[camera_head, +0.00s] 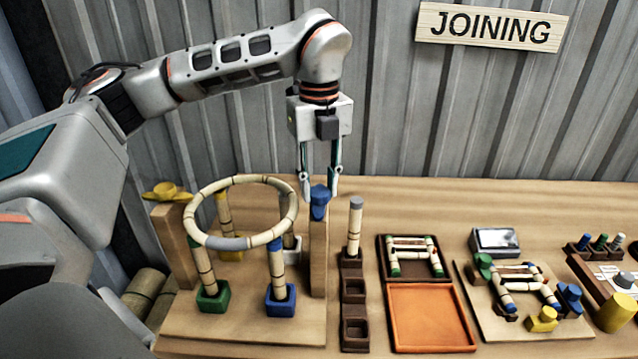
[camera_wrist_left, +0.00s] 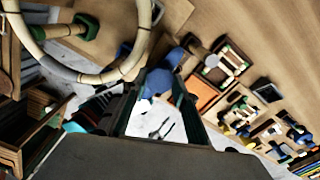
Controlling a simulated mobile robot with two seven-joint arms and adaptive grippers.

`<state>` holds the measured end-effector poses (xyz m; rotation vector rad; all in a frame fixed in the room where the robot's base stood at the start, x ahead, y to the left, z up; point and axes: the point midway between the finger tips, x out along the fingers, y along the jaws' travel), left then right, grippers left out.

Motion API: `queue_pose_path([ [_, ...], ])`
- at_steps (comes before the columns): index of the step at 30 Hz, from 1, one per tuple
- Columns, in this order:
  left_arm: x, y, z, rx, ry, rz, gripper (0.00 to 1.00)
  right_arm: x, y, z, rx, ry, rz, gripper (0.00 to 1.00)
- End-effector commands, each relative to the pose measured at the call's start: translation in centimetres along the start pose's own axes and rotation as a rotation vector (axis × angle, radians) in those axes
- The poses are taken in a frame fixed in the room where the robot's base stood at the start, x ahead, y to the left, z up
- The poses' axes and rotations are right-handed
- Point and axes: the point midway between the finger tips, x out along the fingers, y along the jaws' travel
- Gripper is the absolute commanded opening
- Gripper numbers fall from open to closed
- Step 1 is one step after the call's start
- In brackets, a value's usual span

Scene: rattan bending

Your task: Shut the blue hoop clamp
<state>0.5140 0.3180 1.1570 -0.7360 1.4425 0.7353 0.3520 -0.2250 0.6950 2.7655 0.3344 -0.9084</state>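The blue hoop clamp (camera_head: 320,202) sits on top of the right wooden post (camera_head: 318,258), beside the right side of the rattan hoop (camera_head: 270,236). My left gripper (camera_head: 319,196) points down over it. Its fingers are apart, one on each side of the clamp; I cannot tell whether they touch it. In the left wrist view the blue clamp (camera_wrist_left: 173,58) shows near the fingertips, and the hoop (camera_wrist_left: 88,76) curves at upper left. A yellow clamp (camera_head: 168,192) sits on the left post. My right gripper is not in view.
The hoop rests on upright rattan legs in coloured sockets, including a green one (camera_head: 213,297) and a blue one (camera_head: 281,299). To the right stand a dark rack (camera_head: 354,290), an orange tray (camera_head: 430,315) and a board with a jointed frame (camera_head: 500,325). A JOINING sign (camera_head: 492,27) hangs behind.

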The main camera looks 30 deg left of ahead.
Motion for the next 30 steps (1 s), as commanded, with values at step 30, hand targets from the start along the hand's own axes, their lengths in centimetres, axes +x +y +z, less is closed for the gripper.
queue_pose_path([
  [30, -0.07, -0.07, 0.00, 0.480, -0.001, -0.001, 0.07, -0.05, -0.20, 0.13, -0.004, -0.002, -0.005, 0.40],
])
